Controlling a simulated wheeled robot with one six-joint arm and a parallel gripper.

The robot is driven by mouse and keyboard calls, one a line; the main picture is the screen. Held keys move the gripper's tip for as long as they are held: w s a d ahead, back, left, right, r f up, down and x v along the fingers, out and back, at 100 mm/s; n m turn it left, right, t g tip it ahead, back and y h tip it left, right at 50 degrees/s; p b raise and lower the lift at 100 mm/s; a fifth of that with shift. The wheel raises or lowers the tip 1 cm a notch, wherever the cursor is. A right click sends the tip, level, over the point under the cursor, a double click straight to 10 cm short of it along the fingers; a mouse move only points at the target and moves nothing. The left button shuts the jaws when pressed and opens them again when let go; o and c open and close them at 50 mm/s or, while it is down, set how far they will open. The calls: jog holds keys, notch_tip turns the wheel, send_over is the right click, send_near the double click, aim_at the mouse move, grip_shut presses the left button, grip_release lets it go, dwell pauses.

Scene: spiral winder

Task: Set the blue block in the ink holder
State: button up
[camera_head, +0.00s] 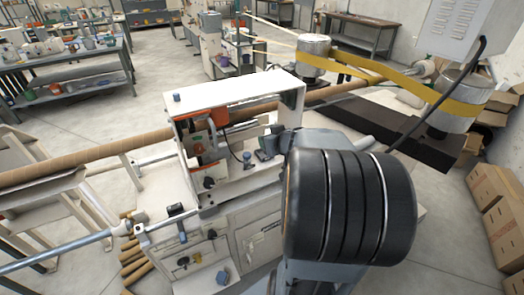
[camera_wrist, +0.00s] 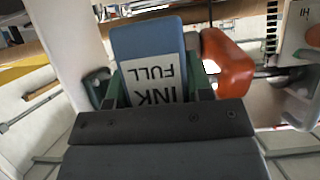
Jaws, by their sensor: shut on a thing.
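The blue block (camera_wrist: 148,42) with a white label reading INK FULL, upside down in the wrist view, is between the green fingers of my gripper (camera_wrist: 155,92). My gripper is shut on it. In the camera_head view my gripper (camera_head: 268,145) is at the right end of the white machine frame, partly hidden by my own dark arm. The block is small there and hard to separate from the gripper. An orange-red part (camera_wrist: 230,65) is just right of the block in the wrist view. I cannot make out the ink holder for certain.
The white machine frame (camera_head: 235,92) spans above the long brown tube (camera_head: 70,165). Yellow belts (camera_head: 400,75) run around metal drums (camera_head: 313,52) at the back right. Cardboard boxes (camera_head: 490,195) stand at the right.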

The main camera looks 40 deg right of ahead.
jog(key=w+d+f+b, duration=0.1)
jog(key=w+d+f, duration=0.1)
jog(key=w+f, duration=0.1)
jog(key=w+d+f+b, duration=0.1)
jog(key=w+d+f, duration=0.1)
jog(key=w+f, duration=0.1)
jog(key=w+d+f+b, duration=0.1)
jog(key=w+f+b, duration=0.1)
jog(key=w, duration=0.3)
jog(key=shift+w+d+f, duration=0.25)
jog(key=shift+d+f, duration=0.15)
jog(key=f, duration=0.1)
jog(key=f+b, duration=0.1)
jog(key=f, duration=0.1)
jog(key=shift+w+d, duration=0.2)
jog(key=shift+w, duration=0.2)
jog(key=shift+f, duration=0.5)
jog(key=shift+b, duration=0.3)
jog(key=shift+f, duration=0.2)
jog(key=o, duration=1)
jog(key=shift+o, duration=0.2)
